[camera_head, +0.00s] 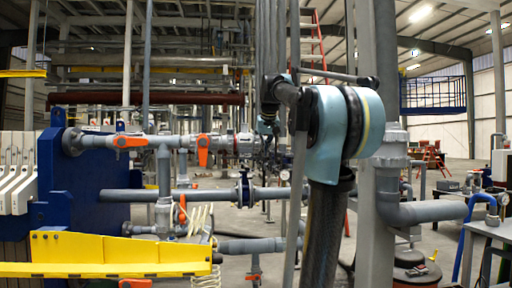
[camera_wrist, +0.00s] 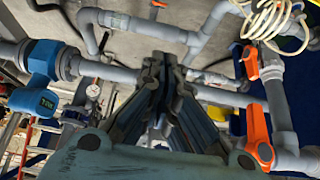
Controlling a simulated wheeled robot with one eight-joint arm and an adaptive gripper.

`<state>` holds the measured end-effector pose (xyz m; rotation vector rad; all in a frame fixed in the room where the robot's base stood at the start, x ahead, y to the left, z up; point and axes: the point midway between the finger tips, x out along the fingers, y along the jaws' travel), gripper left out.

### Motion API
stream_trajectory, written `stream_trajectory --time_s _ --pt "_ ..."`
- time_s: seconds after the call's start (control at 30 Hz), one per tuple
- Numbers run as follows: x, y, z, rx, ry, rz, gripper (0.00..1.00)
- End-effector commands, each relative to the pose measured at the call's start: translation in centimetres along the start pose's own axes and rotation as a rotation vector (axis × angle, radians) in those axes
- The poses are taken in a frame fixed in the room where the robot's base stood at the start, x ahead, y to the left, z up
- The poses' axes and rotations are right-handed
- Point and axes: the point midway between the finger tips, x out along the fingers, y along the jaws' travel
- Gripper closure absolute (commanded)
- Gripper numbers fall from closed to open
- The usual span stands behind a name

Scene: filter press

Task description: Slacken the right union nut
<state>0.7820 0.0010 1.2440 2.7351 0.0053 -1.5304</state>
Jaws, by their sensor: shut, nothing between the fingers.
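A ribbed grey collar, which looks like a union nut (camera_wrist: 68,62), sits on the grey pipe at the left of the wrist view, beside a blue fitting. I cannot tell for sure whether it is the right union nut. My gripper (camera_wrist: 166,62) is shut and empty. Its fingertips appear in front of the grey pipe run, to the right of that collar and apart from it. In the head view my arm hides part of the pipework, and the gripper cannot be made out clearly.
Orange valve handles (camera_wrist: 256,130) stand out at the right of the wrist view, near a coiled cream hose (camera_wrist: 270,20). In the head view, a blue press plate (camera_head: 85,170) and yellow tray (camera_head: 120,250) are at left. A thick grey pipe (camera_head: 435,211) runs at right.

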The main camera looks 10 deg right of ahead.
Motion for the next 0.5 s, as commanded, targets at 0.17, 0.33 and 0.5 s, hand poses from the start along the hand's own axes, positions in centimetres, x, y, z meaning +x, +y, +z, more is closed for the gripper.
stream_trajectory --time_s 0.17,0.33,0.5 --pt "-3.0 0.1 -8.3 0.003 0.066 0.000 1.00" --pt "-5.3 0.1 -14.9 0.005 0.128 0.000 1.00" --pt "-7.0 0.2 -20.0 0.007 0.183 0.001 1.00"
